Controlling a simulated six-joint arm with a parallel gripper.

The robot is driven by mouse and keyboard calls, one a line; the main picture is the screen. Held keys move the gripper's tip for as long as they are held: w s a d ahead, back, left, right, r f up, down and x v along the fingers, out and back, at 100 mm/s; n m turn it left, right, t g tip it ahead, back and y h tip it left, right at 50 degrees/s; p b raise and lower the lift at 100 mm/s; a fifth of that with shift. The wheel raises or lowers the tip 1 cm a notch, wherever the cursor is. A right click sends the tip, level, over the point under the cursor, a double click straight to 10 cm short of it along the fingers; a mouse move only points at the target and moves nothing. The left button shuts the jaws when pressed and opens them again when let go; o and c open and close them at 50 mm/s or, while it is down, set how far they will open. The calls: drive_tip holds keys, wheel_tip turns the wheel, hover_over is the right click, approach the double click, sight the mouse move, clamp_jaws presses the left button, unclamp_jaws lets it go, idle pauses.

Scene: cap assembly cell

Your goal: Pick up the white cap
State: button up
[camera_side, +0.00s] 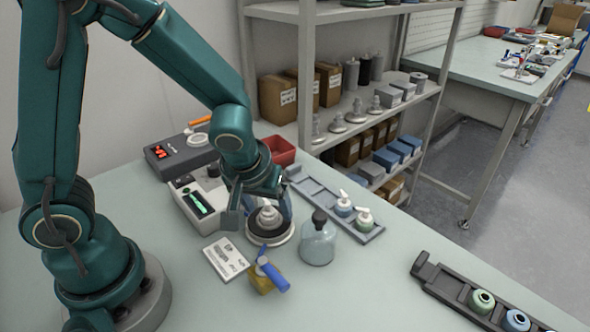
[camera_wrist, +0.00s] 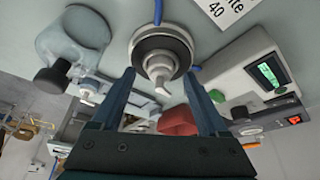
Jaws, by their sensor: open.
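A pale, stepped cap with a spout sits upright on a round dark-topped stand (camera_side: 283,238); I take it as the white cap (camera_side: 267,215). My gripper (camera_side: 257,213) is open around the cap's place in the side view. In the wrist view its two fingers (camera_wrist: 160,74) stand apart on either side of the cap, with gaps visible. Whether they are at the cap's height is unclear.
A clear jar with a dark lid (camera_side: 318,244) stands close right of the stand. A blue-handled tool (camera_side: 270,272) and a printed card (camera_side: 226,258) lie in front. A tray (camera_side: 372,236) holds pump bottles.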

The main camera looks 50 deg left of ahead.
drive_tip(key=c, duration=1)
drive_tip(key=shift+r, duration=0.15)
